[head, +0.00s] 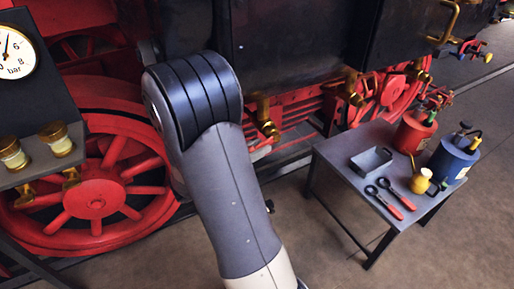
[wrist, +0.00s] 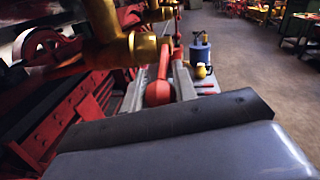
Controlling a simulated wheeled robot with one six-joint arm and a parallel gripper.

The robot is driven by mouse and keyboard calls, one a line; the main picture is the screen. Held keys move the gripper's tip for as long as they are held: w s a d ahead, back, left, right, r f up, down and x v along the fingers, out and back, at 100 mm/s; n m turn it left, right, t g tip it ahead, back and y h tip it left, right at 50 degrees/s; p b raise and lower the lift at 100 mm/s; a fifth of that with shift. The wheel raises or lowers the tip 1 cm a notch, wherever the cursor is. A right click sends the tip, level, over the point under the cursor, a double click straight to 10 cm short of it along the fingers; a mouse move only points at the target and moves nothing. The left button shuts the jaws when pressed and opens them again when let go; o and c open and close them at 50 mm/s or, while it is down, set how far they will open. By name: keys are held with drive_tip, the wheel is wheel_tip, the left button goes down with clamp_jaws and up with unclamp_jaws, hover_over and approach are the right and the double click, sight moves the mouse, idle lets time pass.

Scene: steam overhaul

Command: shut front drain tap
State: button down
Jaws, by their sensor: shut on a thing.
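A brass drain tap (wrist: 110,50) fills the upper left of the wrist view, close to the camera. Its red lever, with a round red knob (wrist: 158,93), lies between the two grey fingers of my gripper (wrist: 160,80). My gripper is shut on the red lever. In the head view my gripper is hidden behind my own arm. Brass taps show under the locomotive there, one just right of my arm (head: 265,117) and one farther right (head: 351,88). I cannot tell from the head view which tap I hold.
A grey table (head: 346,150) at the right carries a small tray (head: 371,160), red-handled tools (head: 400,197), a yellow pot (head: 421,181), a red can (head: 410,134) and a blue can (head: 450,161). Red wheels (head: 97,198) stand at left. Floor right of the table is clear.

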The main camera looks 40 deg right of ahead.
drive_tip(key=shift+r, duration=0.15)
drive_tip(key=r+y+p, duration=0.1)
drive_tip(key=p, duration=0.2)
drive_tip(key=shift+a+r, duration=0.1)
drive_tip(key=shift+y+p, duration=0.9)
drive_tip(key=shift+p, duration=0.1)
drive_tip(key=c, duration=1.1)
unclamp_jaws()
drive_tip(key=shift+a, duration=0.1)
drive_tip(key=b+v, duration=0.1)
drive_tip(key=v, duration=0.9)
drive_tip(key=shift+a+r+b, duration=0.2)
drive_tip(key=shift+a+b, duration=0.15)
